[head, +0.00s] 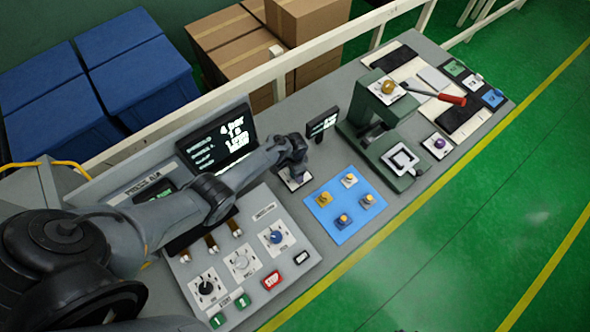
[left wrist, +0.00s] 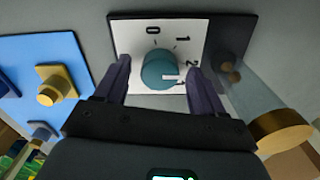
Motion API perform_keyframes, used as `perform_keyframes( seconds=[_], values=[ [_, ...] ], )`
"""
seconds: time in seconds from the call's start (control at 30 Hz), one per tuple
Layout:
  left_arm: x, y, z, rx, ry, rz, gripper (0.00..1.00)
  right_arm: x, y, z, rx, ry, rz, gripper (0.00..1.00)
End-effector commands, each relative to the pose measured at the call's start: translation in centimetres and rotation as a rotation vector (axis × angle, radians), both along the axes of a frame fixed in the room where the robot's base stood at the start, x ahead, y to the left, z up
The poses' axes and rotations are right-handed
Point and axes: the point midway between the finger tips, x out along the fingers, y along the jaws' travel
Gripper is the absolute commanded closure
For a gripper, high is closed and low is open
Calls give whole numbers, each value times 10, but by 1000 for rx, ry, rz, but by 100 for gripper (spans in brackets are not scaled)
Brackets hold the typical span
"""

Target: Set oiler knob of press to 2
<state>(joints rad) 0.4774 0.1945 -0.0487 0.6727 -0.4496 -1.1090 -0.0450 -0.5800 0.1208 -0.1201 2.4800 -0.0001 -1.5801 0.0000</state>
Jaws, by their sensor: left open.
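The oiler knob (left wrist: 160,70) is a round teal knob on a white plate (left wrist: 127,38) marked 0, 1 and 2 in the left wrist view. A white mark on the knob points roughly right, near the 2; whether it lines up exactly I cannot tell. My left gripper (left wrist: 160,82) is open, with one dark finger on each side of the knob; contact is not clear. In the head view my left gripper (head: 296,168) is over the small white plate (head: 292,183), and hides most of the knob. My right gripper is in neither view.
A blue board (head: 337,222) with yellow knobs stands right of the plate. The green press (head: 375,135) with a red-handled lever (head: 452,99) is farther right. A grey control panel (head: 255,255) lies in front.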

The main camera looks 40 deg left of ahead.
Motion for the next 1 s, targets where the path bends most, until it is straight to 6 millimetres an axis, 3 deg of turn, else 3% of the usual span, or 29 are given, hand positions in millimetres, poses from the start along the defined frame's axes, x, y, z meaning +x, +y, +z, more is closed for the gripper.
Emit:
perform_keyframes(
  seconds=[0.27, 0.7, 1.0],
  values=[
    [0, 0, 18, -2, -1, 0, 31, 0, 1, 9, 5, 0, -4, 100],
    [0, -1, 88, -1, -3, 0, 31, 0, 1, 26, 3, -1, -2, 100],
    [0, 0, 107, 0, 1, -1, 31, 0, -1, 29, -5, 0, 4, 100]
  ],
)
